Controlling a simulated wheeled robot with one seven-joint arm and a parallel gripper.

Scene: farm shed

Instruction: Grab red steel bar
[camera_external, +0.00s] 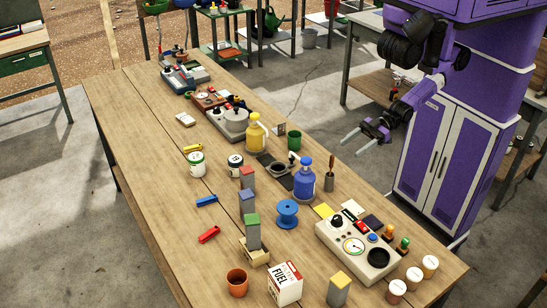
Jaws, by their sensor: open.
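A grey steel bar with a red top (247,178) stands upright near the middle of the wooden table (140,150). Right in front of it stands a similar bar with a blue top (247,202). A green-topped bar (253,232) stands upright in a small wooden block, and a yellow-topped bar (339,289) stands at the near edge. My gripper (352,146) is open and empty. It is held in the air beyond the table's right edge, to the right of the red-topped bar and well apart from it.
A blue bottle (304,184), a yellow jug (256,135) and a blue spool (287,214) stand between my gripper and the bars. A control box (355,245) lies at the right. A red clip (209,235) and blue clip (206,201) lie left of the bars, where the tabletop is mostly clear.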

